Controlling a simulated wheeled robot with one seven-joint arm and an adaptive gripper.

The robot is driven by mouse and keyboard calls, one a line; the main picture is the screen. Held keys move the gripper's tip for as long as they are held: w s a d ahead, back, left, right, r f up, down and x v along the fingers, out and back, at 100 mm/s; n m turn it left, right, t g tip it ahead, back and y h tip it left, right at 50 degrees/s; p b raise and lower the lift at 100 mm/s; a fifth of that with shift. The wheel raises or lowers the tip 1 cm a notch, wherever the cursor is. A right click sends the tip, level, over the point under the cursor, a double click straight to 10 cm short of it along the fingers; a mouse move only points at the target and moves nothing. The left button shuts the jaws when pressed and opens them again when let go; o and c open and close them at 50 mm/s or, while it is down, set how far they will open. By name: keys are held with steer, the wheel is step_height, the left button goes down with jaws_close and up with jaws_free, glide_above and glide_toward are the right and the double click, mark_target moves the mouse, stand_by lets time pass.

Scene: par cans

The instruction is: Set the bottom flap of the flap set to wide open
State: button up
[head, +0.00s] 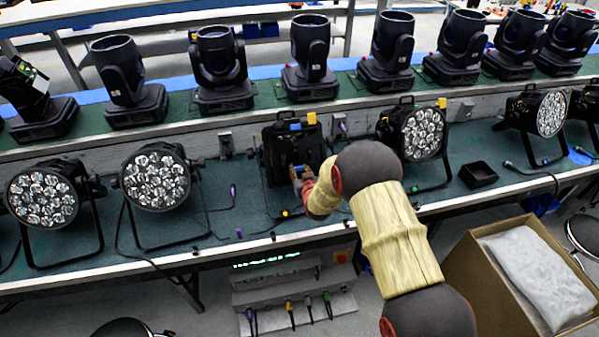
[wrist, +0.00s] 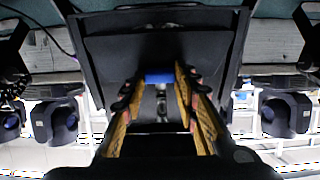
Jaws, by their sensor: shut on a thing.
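The flap set (head: 291,146) is a black square frame with dark flaps on a par can, standing on the green bench in the middle of the head view. My gripper (head: 303,177) is in front of its face. In the wrist view, a broad black panel, which I take for the bottom flap (wrist: 110,54), spans the upper middle. A blue tab (wrist: 159,78) on its edge lies between the fingertips of my gripper (wrist: 160,80), which is shut on it. My fingers and arm hide part of the flap set, and the flap's exact angle is unclear.
Par cans with round lens faces stand on both sides, such as one at left (head: 157,180) and one at right (head: 421,134). A small black tray (head: 478,174) lies on the bench. Moving heads line the shelf behind. A cardboard box (head: 481,276) stands at front right.

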mark_target(299, 171)
steer(key=shift+s+d+f+t+y+b, duration=0.2)
steer(key=shift+s+f+t+b, duration=0.45)
steer(key=shift+b, duration=1.55)
steer(key=shift+s+d+f+t+y+b, duration=0.15)
steer(key=shift+t+b, duration=0.8)
steer(key=shift+b, duration=1.25)
steer(key=t+b, duration=0.1)
steer(key=b, duration=0.2)
steer(key=s+t+b, duration=0.1)
steer(key=b, duration=0.2)
steer(key=f+t+y+b, duration=0.1)
steer(key=b, duration=0.2)
steer(key=shift+s+d+b, duration=0.15)
steer(key=shift+s+b, duration=0.2)
steer(key=shift+b, duration=0.05)
steer(key=t+b, duration=0.1)
steer(key=b, duration=0.1)
steer(key=t+b, duration=0.1)
steer(key=b, duration=0.1)
steer(key=shift+s+d+f+y, duration=0.1)
steer(key=shift+s+f+y, duration=0.25)
steer(key=shift+s+f+t+y+b, duration=0.15)
steer(key=shift+t+b, duration=0.2)
steer(key=shift+t, duration=0.15)
steer(key=shift+s+f+t+y+b, duration=0.15)
steer(key=shift+t+b, duration=0.15)
steer(key=shift+t, duration=0.2)
steer(key=o, duration=0.9)
steer(key=shift+c, duration=0.2)
steer(key=shift+r, duration=0.1)
